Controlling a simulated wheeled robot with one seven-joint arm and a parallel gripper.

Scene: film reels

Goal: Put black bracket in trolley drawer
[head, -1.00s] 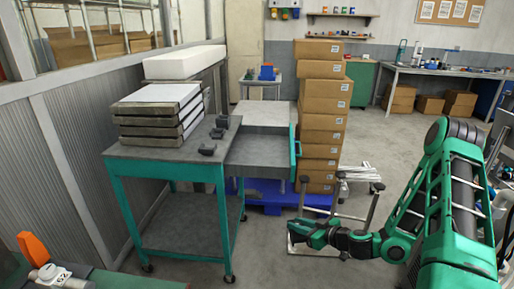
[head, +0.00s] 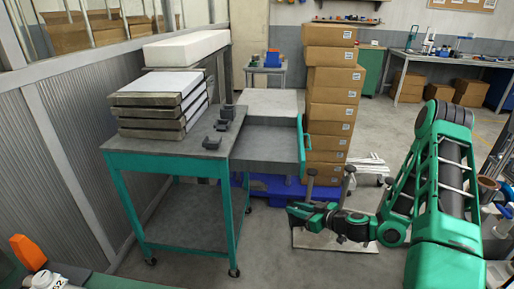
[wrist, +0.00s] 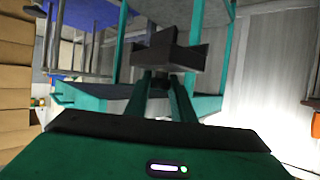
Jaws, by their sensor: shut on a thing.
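A black bracket (wrist: 168,52) is held between the fingers of my gripper (wrist: 165,82) in the wrist view. In the head view my gripper (head: 296,213) is low, in front of and below the trolley drawer; the bracket is hard to make out there. The trolley drawer (head: 268,140) is pulled out to the right of the grey-topped trolley (head: 150,154), with a teal front and handle at its right end. Several other dark brackets (head: 212,143) lie on the trolley top near its right edge.
Grey slabs (head: 150,110) are stacked on the trolley. A tall stack of cardboard boxes (head: 328,110) stands behind the drawer on a blue pallet (head: 262,188). A workbench (head: 455,63) stands at the back right. Open floor lies right of the boxes.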

